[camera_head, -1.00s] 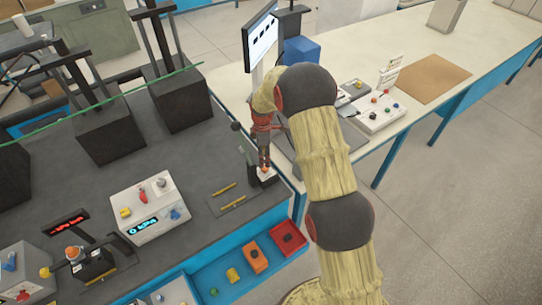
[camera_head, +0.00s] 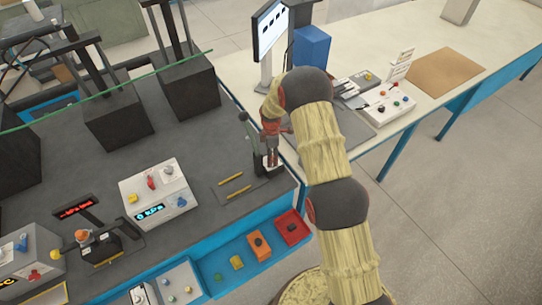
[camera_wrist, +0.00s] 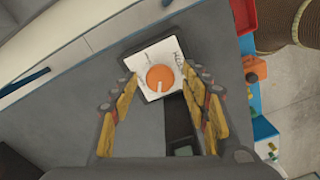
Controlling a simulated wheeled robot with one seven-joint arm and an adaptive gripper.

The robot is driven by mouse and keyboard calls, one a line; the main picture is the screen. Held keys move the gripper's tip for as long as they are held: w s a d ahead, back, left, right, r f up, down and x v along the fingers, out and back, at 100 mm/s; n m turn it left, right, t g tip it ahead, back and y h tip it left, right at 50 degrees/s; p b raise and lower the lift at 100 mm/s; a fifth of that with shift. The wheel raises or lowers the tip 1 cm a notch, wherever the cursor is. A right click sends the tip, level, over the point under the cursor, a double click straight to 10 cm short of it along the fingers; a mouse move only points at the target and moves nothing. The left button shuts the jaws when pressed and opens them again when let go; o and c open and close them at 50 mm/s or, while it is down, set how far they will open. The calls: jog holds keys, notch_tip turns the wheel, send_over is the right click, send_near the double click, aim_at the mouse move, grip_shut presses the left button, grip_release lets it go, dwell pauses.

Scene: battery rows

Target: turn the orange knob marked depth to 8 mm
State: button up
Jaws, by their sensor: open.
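The orange knob (camera_wrist: 160,78) sits on a white plate with dark scale marks (camera_wrist: 148,57) atop a dark base in the wrist view. A pale pointer line on the knob points down in that picture. The marks are too small to read. My gripper (camera_wrist: 160,74) is open, with one yellow-padded finger on each side of the knob. I cannot tell whether either finger touches it. In the head view my gripper (camera_head: 271,160) points down over the small dark stand near the bench edge. The knob is mostly hidden there.
A dark upright lever (camera_head: 247,130) stands close beside my gripper. Two yellow rods (camera_head: 232,179) lie to its left. A white box with a blue display (camera_head: 158,197) is farther left. A monitor (camera_head: 270,30) stands behind.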

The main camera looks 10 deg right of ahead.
jog(key=shift+c, duration=0.3)
jog(key=c, duration=1.1)
jog(key=shift+m+b, duration=0.35)
jog(key=shift+m, duration=0.05)
jog(key=m+b, duration=0.3)
jog(key=m, duration=0.1)
jog(key=shift+f+m, duration=0.1)
jog(key=shift+m, duration=0.2)
jog(key=m+b, duration=0.2)
jog(key=m, duration=0.4)
jog(key=shift+b, duration=0.4)
jog(key=shift+m, duration=0.4)
jog(key=o, duration=1)
jog(key=shift+o, duration=0.8)
